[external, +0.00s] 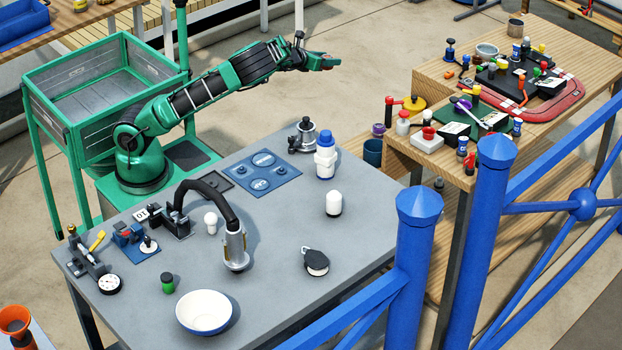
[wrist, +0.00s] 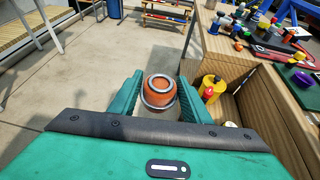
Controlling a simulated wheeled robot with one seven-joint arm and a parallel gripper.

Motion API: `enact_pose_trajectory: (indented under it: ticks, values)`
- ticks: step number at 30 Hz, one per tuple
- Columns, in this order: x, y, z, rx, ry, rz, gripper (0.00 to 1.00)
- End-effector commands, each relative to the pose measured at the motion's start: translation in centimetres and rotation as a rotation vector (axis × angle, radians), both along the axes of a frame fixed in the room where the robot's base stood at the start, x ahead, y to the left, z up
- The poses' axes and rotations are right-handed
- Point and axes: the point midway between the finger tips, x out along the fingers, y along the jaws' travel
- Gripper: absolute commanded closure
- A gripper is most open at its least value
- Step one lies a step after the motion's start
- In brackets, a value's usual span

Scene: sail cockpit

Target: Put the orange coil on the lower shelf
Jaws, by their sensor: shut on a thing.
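The orange coil (wrist: 160,91) is a short orange ring-shaped roll with pale metallic bands. In the wrist view it sits between the green fingers of my gripper (wrist: 160,95), which is shut on it. In the external view my gripper (external: 324,62) is held out in the air over the floor, between the grey table and the wooden bench, and the coil is too small there to make out clearly. A low wooden board (external: 548,180), which looks like the lower shelf, shows under the bench top at the right. Much of it is hidden by the blue railing.
The wooden bench (external: 575,52) carries several jars, tools and a red tray. The grey table (external: 285,225) holds bottles, a bowl and a hose fitting. Blue railing posts (external: 415,250) stand in front.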

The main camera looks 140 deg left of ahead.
Motion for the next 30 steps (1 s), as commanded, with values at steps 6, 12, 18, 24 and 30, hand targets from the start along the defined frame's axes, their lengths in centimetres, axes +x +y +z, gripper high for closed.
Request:
enact_pose_trajectory:
  ticks: [6,12,18,24,30]
  values:
    - [1.2,1.8,-3.2,-0.004,0.009,-0.154,0.83]
    - [2.9,2.6,-6.4,-0.007,0.01,-0.3,0.83]
    - [4.5,2.6,-9.7,-0.009,0.002,-0.429,0.83]
    - [5.6,2.2,-12.3,-0.006,-0.008,-0.517,0.83]
    - [6.0,2.0,-13.3,-0.002,-0.017,-0.549,0.83]
